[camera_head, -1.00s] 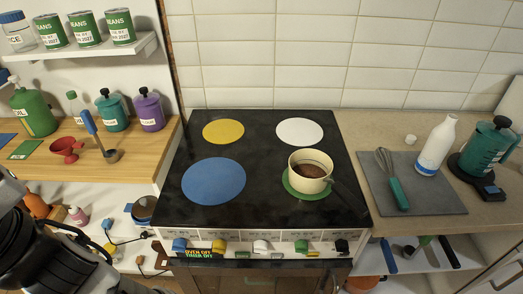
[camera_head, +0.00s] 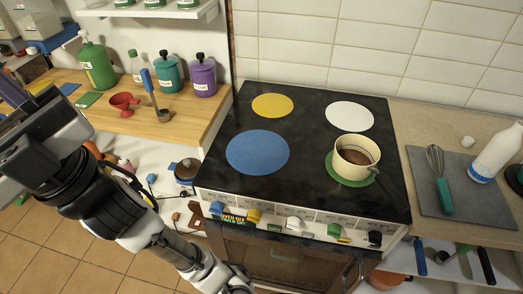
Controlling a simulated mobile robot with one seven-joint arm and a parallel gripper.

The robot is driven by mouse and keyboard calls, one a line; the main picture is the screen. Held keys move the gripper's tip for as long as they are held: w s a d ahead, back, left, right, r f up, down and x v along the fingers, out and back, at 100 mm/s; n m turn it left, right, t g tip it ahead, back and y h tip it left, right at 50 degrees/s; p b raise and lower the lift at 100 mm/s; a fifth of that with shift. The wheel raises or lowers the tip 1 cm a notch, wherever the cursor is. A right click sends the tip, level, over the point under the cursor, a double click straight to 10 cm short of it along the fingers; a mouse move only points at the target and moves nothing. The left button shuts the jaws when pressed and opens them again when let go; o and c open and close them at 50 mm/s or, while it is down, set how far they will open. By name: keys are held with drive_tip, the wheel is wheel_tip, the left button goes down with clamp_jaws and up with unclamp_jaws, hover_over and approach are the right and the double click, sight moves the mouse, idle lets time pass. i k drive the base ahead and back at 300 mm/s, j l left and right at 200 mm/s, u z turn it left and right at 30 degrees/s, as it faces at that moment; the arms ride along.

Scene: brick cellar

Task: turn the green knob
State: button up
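The green knob (camera_head: 334,231) is on the front panel of the stove (camera_head: 318,155), second from the right in the row of knobs, between the white knob (camera_head: 294,223) and the black knob (camera_head: 375,238). It is small in the picture, so its exact angle is hard to read. A cream pot (camera_head: 342,158) with brown contents stands on the green burner disc (camera_head: 350,180) behind it. My arm (camera_head: 110,205) crosses the lower left and runs out at the bottom edge.
The blue knob (camera_head: 217,207) and yellow knob (camera_head: 253,215) are further left on the panel. An oven door (camera_head: 285,262) is below. A grey mat (camera_head: 462,190) with a whisk (camera_head: 438,180) lies on the right counter.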

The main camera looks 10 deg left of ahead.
sight(333, 230)
drive_tip(key=j+z, duration=0.15)
drive_tip(key=j, duration=0.3)
drive_tip(key=k+j+z, duration=0.2)
drive_tip(key=j, duration=0.3)
drive_tip(key=j+z, duration=0.15)
drive_tip(key=j, duration=0.3)
